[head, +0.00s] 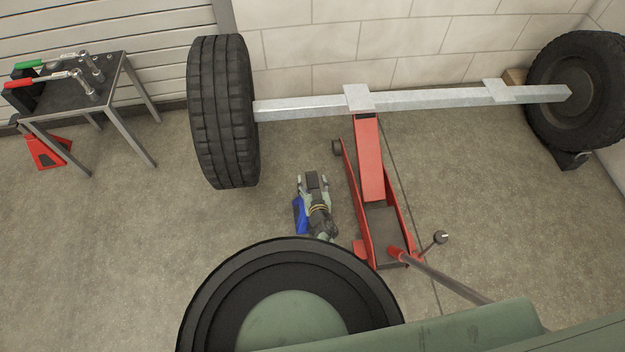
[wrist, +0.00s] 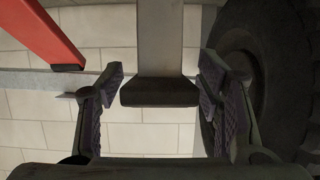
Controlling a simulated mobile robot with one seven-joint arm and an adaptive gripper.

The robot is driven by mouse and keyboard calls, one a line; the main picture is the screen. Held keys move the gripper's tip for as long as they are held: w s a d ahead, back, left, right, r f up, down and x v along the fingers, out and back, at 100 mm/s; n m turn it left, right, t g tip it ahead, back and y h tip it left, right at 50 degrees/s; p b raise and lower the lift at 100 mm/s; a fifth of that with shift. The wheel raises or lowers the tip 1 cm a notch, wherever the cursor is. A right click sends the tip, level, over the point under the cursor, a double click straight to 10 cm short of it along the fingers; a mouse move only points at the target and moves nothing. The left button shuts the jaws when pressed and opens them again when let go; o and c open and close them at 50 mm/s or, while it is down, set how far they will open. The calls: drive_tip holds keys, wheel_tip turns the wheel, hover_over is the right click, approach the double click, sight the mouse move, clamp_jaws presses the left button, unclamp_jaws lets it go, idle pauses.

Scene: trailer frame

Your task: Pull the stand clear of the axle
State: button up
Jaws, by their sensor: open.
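The stand (head: 299,215) shows as a bit of blue on the floor in the head view, on the near side of the axle (head: 420,99). Most of it is hidden under my gripper (head: 313,176). Bare floor shows between the gripper and the axle. In the wrist view, which looks upside down, a grey post with a dark end (wrist: 159,92), seemingly the stand's, lies between the open fingers of my gripper (wrist: 160,85). Gaps show on both sides of it, so nothing is gripped. The axle appears behind it as a pale strip.
The red floor jack (head: 370,165) reaches under the axle's middle, close to my gripper's right. Tyres stand at left (head: 223,110) and right (head: 580,90). A metal table (head: 70,98) with tools and a red stand (head: 47,148) are at far left. Floor is open at left.

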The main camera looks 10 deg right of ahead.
drive_tip(key=shift+r, duration=4.95)
